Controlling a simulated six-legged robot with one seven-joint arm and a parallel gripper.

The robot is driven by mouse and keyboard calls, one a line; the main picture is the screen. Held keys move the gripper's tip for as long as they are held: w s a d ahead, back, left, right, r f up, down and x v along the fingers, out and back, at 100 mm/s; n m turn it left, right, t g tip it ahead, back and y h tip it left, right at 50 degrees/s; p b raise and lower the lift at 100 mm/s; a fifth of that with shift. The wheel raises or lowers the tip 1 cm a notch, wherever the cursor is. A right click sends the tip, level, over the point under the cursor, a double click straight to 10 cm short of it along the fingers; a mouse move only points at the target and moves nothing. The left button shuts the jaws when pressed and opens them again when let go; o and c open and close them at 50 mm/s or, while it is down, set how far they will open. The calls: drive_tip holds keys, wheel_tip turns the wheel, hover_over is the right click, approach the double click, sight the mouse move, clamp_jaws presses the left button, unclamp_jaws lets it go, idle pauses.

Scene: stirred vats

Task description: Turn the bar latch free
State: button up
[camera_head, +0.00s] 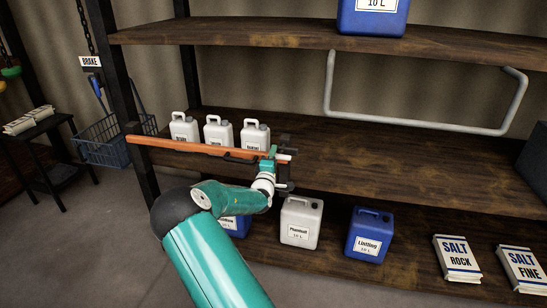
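An orange bar (190,147) runs along the front of the middle shelf, from the left post to a dark fitting (285,140) at its right end. This fitting is probably the bar latch, but it is small and partly covered. My gripper (283,160) is right at this end of the bar, in front of the fitting. My teal arm reaches up to it from below. The fingers are too small and too mixed with the dark parts to tell whether they are open or shut, or whether they touch the latch.
Several white jugs (218,133) stand behind the bar. Below are a white canister (300,222), a blue canister (369,235) and salt bags (456,258). A grey rail (420,118) spans the right of the middle shelf. A basket (103,142) hangs at left. Floor at lower left is clear.

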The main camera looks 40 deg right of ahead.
drive_tip(key=shift+s+a, duration=0.1)
drive_tip(key=v, duration=1.3)
drive_tip(key=shift+s+a, duration=0.2)
drive_tip(key=shift+f, duration=0.1)
drive_tip(key=s+a+r+m+g+y, duration=0.1)
drive_tip(key=s+a+r+m+y, duration=0.1)
drive_tip(key=a+y, duration=0.4)
drive_tip(key=s+a+r+m+g+y, duration=0.1)
drive_tip(key=a+r+m+y, duration=0.15)
drive_tip(key=a, duration=0.55)
drive_tip(key=s+a+r+m+g+y, duration=0.1)
drive_tip(key=s+a+m+y, duration=0.15)
drive_tip(key=a+y, duration=0.4)
drive_tip(key=s+a+r+g, duration=0.1)
drive_tip(key=s+a+r, duration=0.2)
drive_tip(key=s, duration=0.4)
drive_tip(key=s+a+r+g, duration=0.1)
drive_tip(key=s+a+r, duration=0.2)
drive_tip(key=s, duration=0.5)
drive_tip(key=s+a+r+g+y, duration=0.1)
drive_tip(key=s+a+r, duration=0.2)
drive_tip(key=s, duration=0.4)
drive_tip(key=shift+s+a+m+g, duration=0.2)
drive_tip(key=shift+a+m+g, duration=0.2)
drive_tip(key=shift+a, duration=0.35)
